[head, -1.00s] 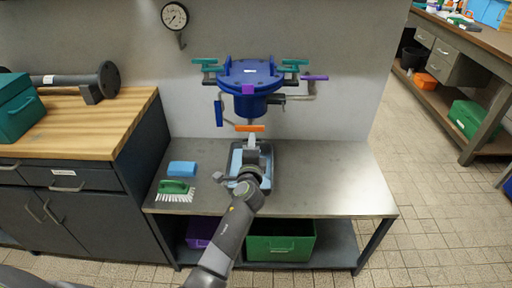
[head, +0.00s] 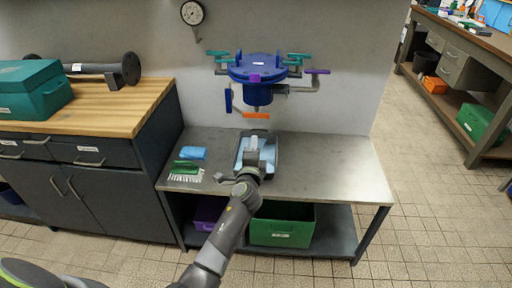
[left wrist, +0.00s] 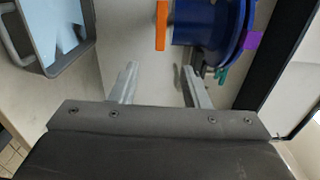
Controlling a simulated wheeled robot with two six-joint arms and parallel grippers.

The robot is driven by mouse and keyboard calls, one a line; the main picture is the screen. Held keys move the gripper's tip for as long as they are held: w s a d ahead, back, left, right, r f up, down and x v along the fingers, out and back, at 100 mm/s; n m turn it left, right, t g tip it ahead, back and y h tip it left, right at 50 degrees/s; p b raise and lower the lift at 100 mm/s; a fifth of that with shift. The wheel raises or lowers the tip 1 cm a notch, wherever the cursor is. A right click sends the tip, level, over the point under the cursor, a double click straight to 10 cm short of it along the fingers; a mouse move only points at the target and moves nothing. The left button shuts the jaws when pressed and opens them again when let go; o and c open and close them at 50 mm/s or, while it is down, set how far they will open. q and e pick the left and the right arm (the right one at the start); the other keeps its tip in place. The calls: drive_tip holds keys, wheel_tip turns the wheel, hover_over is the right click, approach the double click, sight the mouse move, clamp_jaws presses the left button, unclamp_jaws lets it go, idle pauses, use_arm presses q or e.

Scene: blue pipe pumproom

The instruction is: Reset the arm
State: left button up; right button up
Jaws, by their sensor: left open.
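My left arm reaches in from the bottom of the head view, and its gripper (head: 253,150) is over the near part of the grey tray on the metal table. In the left wrist view the gripper's two fingers (left wrist: 160,85) stand apart with nothing between them. Beyond the fingertips are the blue vessel (left wrist: 205,22) and its orange handle (left wrist: 162,25). The gripper touches neither of them. My right gripper is not in view.
The blue vessel (head: 257,68) with coloured valve handles hangs on the wall above the tray (head: 275,158). A green brush (head: 185,168) and blue sponge (head: 193,153) lie left on the metal table (head: 330,170). The table's right side is clear. A green bin (head: 280,232) is below.

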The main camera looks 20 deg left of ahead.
use_arm(q)
drive_tip(key=s+a+f+n+g+h+p, duration=0.1)
drive_tip(key=s+f+n+g, duration=0.15)
drive_tip(key=s+f, duration=0.75)
drive_tip(key=s+a+f+n+g+h+p, duration=0.15)
drive_tip(key=s+f+g, duration=0.3)
drive_tip(key=f, duration=0.85)
drive_tip(key=s+a+f+n+g, duration=0.2)
drive_tip(key=s+f+n, duration=0.1)
drive_tip(key=s+f, duration=0.75)
drive_tip(key=s+f+n+g, duration=0.2)
drive_tip(key=s+f+n, duration=0.1)
drive_tip(key=s, duration=0.8)
drive_tip(key=s+a+f+n+g+p, duration=0.1)
drive_tip(key=s+f, duration=0.5)
drive_tip(key=s, duration=0.6)
drive_tip(key=s+a+f+n+g+h, duration=0.1)
drive_tip(key=s+f+n+g, duration=0.3)
drive_tip(key=s, duration=0.8)
drive_tip(key=shift+s+f+n+p, duration=0.15)
drive_tip(key=shift+f+n+p, duration=0.1)
drive_tip(key=shift+n+p, duration=0.2)
